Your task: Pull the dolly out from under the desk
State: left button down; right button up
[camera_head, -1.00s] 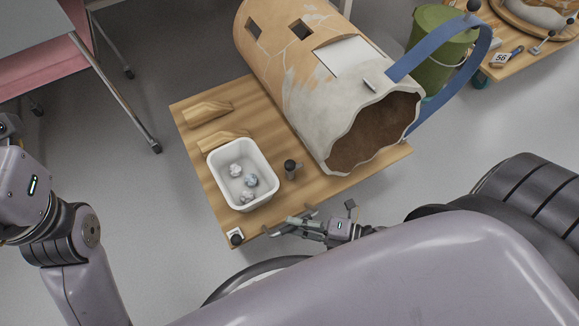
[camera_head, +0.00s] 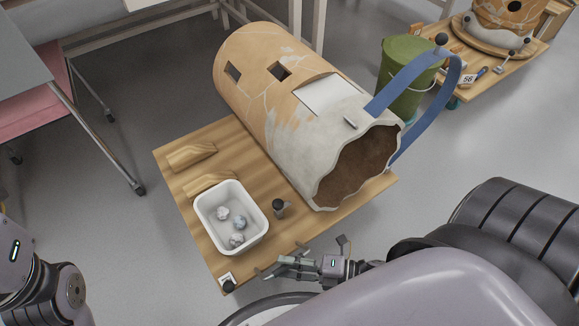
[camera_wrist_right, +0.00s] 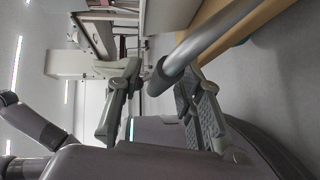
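The dolly (camera_head: 213,245) is a low wooden platform on the open floor in the head view, beside a desk (camera_head: 20,70) at the left. It carries a large, pale, broken vessel (camera_head: 290,100) lying on its side, and a white bin (camera_head: 232,245) with several crumpled pieces. My right gripper (camera_head: 285,264) is at the dolly's near edge. In the right wrist view, my right gripper (camera_wrist_right: 160,82) has its fingers on either side of a grey bar (camera_wrist_right: 215,37) with a dark end and appears closed on it. My left gripper is out of view.
Two wooden wedges (camera_head: 190,155) and a small dark-capped post (camera_head: 279,208) are on the dolly. A desk leg with a dark foot (camera_head: 138,189) stands close to its left corner. A green bucket (camera_head: 408,78) and a second dolly (camera_head: 500,65) are at upper right.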

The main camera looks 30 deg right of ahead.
jog(key=v, duration=1.2)
dwell(0.5)
